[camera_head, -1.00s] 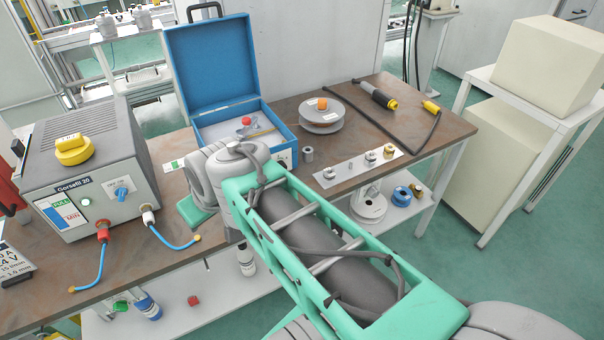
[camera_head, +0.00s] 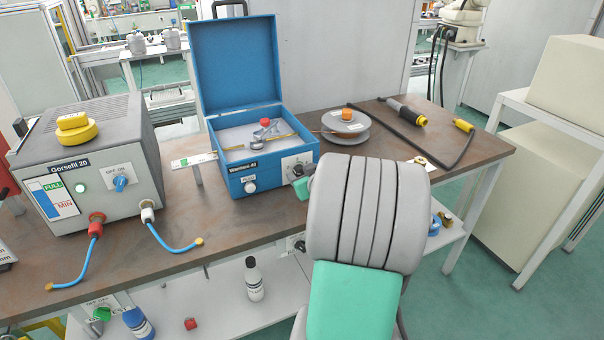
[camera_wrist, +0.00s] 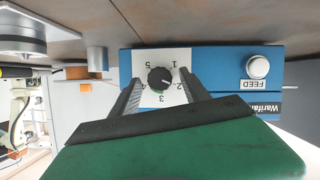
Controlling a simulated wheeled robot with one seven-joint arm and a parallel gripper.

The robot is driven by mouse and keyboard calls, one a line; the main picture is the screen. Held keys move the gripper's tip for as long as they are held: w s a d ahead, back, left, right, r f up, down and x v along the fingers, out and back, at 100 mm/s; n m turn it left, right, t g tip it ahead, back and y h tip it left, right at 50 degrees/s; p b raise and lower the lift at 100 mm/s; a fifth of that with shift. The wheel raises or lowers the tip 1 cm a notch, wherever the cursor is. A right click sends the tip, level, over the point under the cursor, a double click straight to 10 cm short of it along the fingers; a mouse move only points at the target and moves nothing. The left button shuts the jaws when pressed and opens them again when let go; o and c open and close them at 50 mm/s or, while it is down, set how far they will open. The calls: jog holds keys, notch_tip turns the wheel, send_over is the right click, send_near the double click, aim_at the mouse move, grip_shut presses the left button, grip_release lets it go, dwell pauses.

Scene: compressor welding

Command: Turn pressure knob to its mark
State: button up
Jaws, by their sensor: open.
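A black round knob (camera_wrist: 160,79) sits on a white plate with the numbers 1 to 5, upside down in the wrist view. The plate is on the front of the blue box (camera_head: 240,182), beside a white FEED button (camera_wrist: 257,66). A pale pointer shows on the knob; its exact reading is unclear. My gripper (camera_wrist: 163,82) is open, its two dark fingers at either side of the knob in the picture. I cannot tell whether they touch it. In the head view, my wrist hides most of the gripper and partly covers the knob's plate (camera_head: 290,162).
The grey Gorsefil 20 unit (camera_head: 85,170) with blue hoses stands left. A grey spool (camera_head: 345,127) and torch (camera_head: 407,111) lie behind my arm. The box's blue lid (camera_head: 238,62) stands open. A bottle (camera_head: 253,280) stands on the lower shelf.

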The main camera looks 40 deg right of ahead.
jog(key=shift+w+f, duration=0.1)
jog(key=shift+w, duration=0.1)
grip_shut()
dwell(0.5)
